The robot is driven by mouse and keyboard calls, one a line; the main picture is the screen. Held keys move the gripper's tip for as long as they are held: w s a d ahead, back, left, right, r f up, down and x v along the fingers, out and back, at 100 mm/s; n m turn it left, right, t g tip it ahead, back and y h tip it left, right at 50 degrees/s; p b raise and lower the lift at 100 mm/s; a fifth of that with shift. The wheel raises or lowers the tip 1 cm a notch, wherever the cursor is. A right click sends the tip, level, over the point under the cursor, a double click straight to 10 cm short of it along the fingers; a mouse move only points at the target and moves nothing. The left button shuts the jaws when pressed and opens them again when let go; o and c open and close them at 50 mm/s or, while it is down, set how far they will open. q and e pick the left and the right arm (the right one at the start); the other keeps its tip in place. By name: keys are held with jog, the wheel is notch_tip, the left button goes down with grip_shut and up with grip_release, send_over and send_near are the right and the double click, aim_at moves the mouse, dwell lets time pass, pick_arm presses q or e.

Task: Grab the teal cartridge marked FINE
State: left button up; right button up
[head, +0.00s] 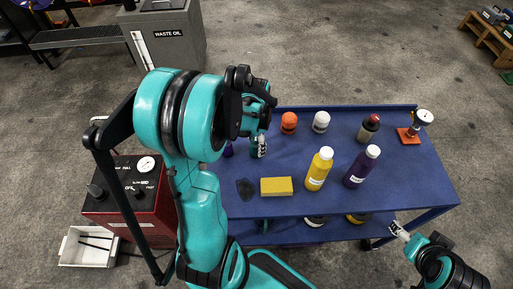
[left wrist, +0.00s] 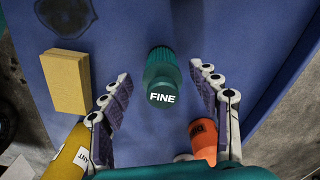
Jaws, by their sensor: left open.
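The teal cartridge marked FINE (left wrist: 162,78) stands on the blue cart top in the left wrist view, its label facing the camera. My left gripper (left wrist: 160,73) is open, with one finger on each side of the cartridge and a visible gap to both. In the head view my left gripper (head: 245,146) is over the left part of the cart, partly behind my own arm. I cannot make out the cartridge clearly there. My right gripper (head: 399,230) is at the cart's lower right corner, only partly visible.
On the blue cart (head: 420,185) are a yellow block (head: 276,186), a yellow bottle (head: 319,170), a purple bottle (head: 360,168), an orange container (head: 289,123), a white container (head: 321,122), a dark red-capped bottle (head: 369,128) and a gauge (head: 409,134). A red control box (head: 130,205) stands left.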

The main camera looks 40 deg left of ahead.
aim_at(256, 148)
pick_arm(q)
notch_tip(256, 148, down, 4)
jog(key=shift+a+f+b, duration=0.1)
jog(key=shift+b, duration=0.55)
jog(key=c, duration=1.3)
jog(key=shift+r, duration=0.2)
